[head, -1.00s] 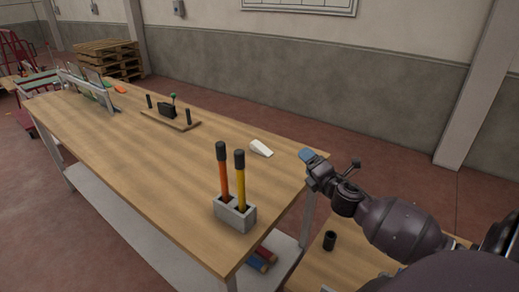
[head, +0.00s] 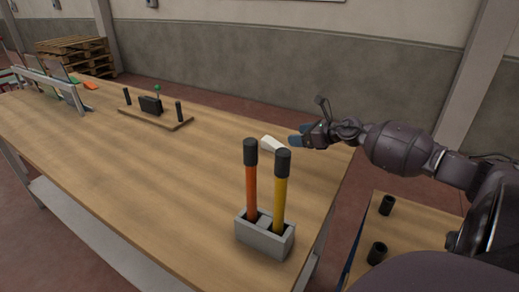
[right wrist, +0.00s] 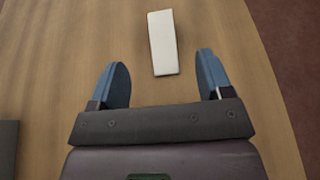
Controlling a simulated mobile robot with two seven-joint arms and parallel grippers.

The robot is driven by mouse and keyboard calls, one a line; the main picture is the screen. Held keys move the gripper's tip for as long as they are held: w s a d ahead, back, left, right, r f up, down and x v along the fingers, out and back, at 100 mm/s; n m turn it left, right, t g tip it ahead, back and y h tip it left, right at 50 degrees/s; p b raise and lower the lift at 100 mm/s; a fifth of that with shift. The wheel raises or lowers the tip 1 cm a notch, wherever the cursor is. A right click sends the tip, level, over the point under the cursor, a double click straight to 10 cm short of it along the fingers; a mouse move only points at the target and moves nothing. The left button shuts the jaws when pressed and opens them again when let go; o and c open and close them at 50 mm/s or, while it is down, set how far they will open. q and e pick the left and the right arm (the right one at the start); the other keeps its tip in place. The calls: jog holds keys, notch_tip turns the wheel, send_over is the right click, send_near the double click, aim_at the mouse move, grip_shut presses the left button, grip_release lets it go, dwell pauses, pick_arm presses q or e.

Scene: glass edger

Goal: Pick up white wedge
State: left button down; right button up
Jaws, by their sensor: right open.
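The white wedge (head: 272,144) lies on the wooden table near its far right edge, just left of my right gripper in the head view. My right gripper (head: 298,136) is open and empty, coming in from the right above the tabletop. In the right wrist view the wedge (right wrist: 163,42) lies ahead, in line with the gap between the two blue fingertips (right wrist: 163,75). Its near end is close to the fingertip line and it is slightly nearer the right finger. My left gripper is in neither view.
A grey block holder (head: 265,238) with an orange-handled and a yellow-handled tool (head: 281,190) stands upright in front of the wedge. A wooden board with black posts (head: 155,117) sits farther left. The middle of the table (head: 150,170) is clear.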

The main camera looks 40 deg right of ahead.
aim_at(269, 139)
jog(key=shift+w+f, duration=0.2)
jog(key=shift+f, duration=0.45)
jog(key=b+x, duration=0.1)
jog(key=x, duration=0.3)
jog(key=shift+w+a, duration=0.1)
jog(key=shift+w+a+f+b, duration=0.2)
jog(key=shift+w+b, duration=0.15)
jog(key=shift+w, duration=0.2)
jog(key=b+x, duration=0.1)
jog(key=x, duration=0.3)
jog(key=shift+w+f, duration=0.1)
jog(key=shift+f, duration=0.1)
jog(key=shift+w+a, duration=0.1)
jog(key=shift+w, duration=0.25)
jog(key=c, duration=1)
